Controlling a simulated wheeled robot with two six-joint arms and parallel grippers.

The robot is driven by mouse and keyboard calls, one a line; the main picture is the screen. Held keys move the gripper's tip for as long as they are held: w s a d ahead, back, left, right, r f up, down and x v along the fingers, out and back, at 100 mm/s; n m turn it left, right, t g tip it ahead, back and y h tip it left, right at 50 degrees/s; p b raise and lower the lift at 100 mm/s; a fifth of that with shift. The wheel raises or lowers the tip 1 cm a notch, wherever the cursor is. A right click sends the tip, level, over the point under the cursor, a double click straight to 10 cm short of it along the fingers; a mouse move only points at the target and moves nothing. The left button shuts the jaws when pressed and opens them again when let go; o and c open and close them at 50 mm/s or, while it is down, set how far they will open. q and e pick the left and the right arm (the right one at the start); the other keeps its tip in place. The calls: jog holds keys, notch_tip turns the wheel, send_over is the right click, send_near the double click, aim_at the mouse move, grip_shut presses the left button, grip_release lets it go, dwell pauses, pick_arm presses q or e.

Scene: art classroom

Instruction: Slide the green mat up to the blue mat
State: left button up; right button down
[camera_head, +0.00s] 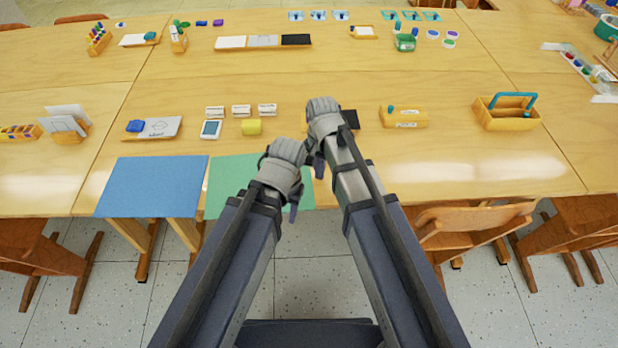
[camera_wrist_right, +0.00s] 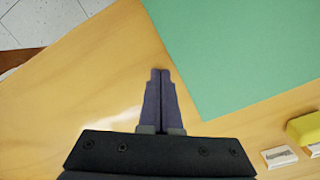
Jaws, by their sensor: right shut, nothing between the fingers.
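The blue mat (camera_head: 152,187) lies flat at the table's front edge on the left. The green mat (camera_head: 230,178) lies just right of it, with a narrow strip of wood between them. My arms cover part of the green mat; it also shows in the right wrist view (camera_wrist_right: 250,50). My right gripper (camera_head: 319,168) is by the green mat's right side. In the right wrist view its shut, empty fingers (camera_wrist_right: 160,75) are over bare wood, beside the mat's edge. My left gripper (camera_head: 294,210) is over the green mat's right part; its finger gap cannot be made out.
Wooden chairs (camera_head: 470,222) stand at the front.

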jog(key=shift+d, duration=0.1)
notch_tip(320, 180, up, 7)
jog(key=p, duration=0.7)
dwell(0.5)
dwell(0.5)
jog(key=s+d+r+n+h+p, duration=0.1)
jog(key=s+r+n+p, duration=0.3)
jog(key=s+n, duration=0.5)
jog(key=s+d, duration=0.1)
jog(key=s, duration=0.3)
jog(key=shift+s, duration=0.15)
